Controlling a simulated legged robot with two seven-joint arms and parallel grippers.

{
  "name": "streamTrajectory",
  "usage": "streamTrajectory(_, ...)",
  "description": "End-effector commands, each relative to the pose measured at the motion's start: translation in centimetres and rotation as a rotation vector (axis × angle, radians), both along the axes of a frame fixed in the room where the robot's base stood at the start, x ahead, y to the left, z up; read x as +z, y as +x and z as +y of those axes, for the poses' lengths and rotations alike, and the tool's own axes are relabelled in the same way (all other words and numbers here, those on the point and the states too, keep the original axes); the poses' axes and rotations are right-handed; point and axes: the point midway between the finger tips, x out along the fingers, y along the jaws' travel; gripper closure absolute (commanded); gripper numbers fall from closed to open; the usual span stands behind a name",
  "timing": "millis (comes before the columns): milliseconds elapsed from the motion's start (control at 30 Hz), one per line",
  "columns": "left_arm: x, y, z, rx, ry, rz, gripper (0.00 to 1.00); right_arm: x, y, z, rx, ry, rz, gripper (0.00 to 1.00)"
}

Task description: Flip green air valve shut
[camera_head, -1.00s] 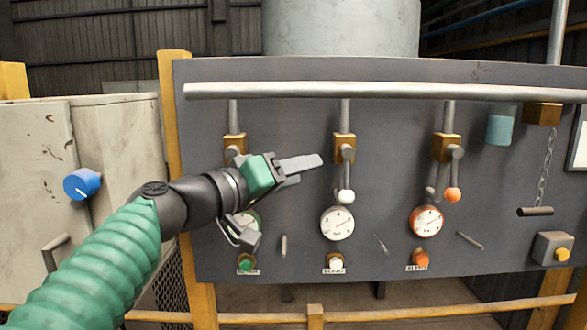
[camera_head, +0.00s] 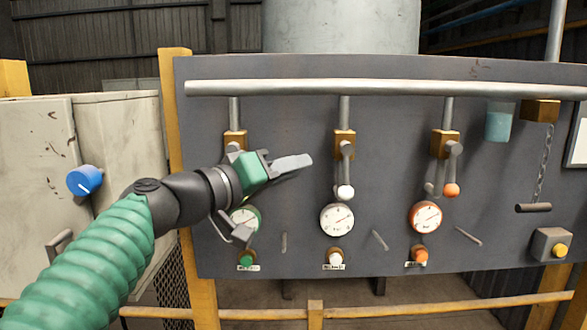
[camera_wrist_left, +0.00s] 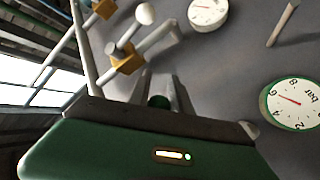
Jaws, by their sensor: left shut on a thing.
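The green air valve's brass body (camera_head: 235,139) sits at the left of the grey panel, under the thick pipe. Its handle is hidden behind my left gripper in the head view. In the left wrist view the green knob (camera_wrist_left: 158,101) of the handle shows between the two fingers. My left gripper (camera_head: 288,164) is at this valve, fingers pointing right, and is shut on the green knob; it also shows in the left wrist view (camera_wrist_left: 162,94). The green-rimmed gauge (camera_wrist_left: 291,104) is below the valve. My right gripper is not in view.
To the right are the white-knobbed valve (camera_head: 345,191) and the orange-knobbed valve (camera_head: 451,189), each above a gauge. Short pegs and small buttons stick out lower down. A beige cabinet with a blue dial (camera_head: 84,181) is at the left.

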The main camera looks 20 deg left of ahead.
Motion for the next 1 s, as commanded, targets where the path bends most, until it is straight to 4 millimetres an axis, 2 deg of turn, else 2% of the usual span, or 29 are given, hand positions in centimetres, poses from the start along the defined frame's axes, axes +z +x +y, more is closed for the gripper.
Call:
streamTrajectory(667,0.3,0.0,0.4,0.011,-0.002,-0.008,1.0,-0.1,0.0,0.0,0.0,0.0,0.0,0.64)
streamTrajectory(767,0.1,0.0,0.4,0.011,-0.025,-0.016,1.0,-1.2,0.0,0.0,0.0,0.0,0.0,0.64)
streamTrajectory(867,0.1,0.1,0.2,0.011,-0.085,-0.035,1.0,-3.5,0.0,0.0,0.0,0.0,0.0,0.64)
streamTrajectory(1000,1.0,0.2,-0.1,0.01,-0.209,-0.07,1.0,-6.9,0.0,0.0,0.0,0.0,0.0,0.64)
